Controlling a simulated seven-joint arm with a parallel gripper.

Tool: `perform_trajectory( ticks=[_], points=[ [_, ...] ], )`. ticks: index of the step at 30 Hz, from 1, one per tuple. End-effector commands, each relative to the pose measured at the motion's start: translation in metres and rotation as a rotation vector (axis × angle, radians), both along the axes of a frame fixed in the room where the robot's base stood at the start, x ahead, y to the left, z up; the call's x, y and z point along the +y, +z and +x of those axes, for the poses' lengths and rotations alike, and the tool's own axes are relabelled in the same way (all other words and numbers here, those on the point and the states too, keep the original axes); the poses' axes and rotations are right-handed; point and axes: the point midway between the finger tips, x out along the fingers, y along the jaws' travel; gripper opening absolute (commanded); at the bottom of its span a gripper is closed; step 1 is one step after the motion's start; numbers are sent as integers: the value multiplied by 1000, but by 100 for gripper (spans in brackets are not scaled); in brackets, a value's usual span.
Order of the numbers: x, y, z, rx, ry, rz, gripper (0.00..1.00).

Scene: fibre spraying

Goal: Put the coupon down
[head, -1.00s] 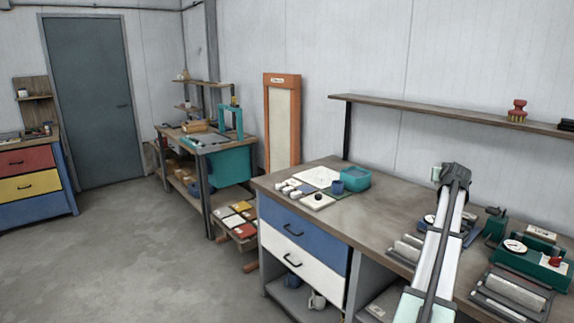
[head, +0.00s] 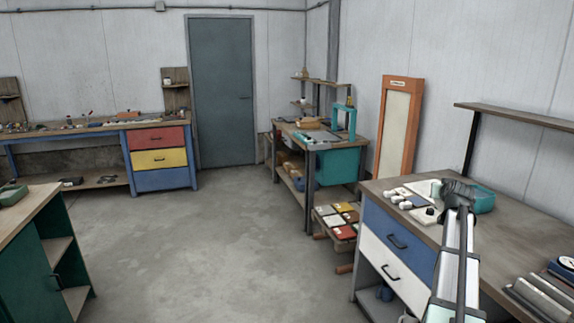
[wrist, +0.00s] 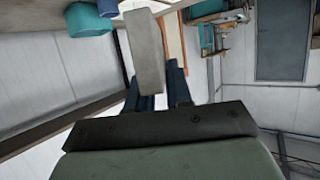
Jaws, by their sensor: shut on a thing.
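The coupon is the grey, flat, bar-like piece (wrist: 147,52) in the wrist view. My gripper (wrist: 152,84) is shut on it, with a dark finger on each side of its lower part. The coupon sticks out past the fingers and is held in the air.
A wooden bench (head: 510,246) with blue and white drawers stands at right, carrying small white pieces, a teal tub (head: 482,200) and metal blocks. A rack of coloured trays (head: 340,218) stands beyond it. A green cabinet (head: 38,240) is at left. The middle floor is clear.

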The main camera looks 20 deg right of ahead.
Motion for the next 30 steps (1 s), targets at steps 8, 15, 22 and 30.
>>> perform_trajectory(
  ticks=[8,15,22,30],
  points=[
    [107,-7,54,-2,118,1,0],
    [197,-12,87,-1,217,0,0],
    [285,-17,109,-1,311,-1,0],
    [387,-23,122,-2,421,-1,0]
  ],
)
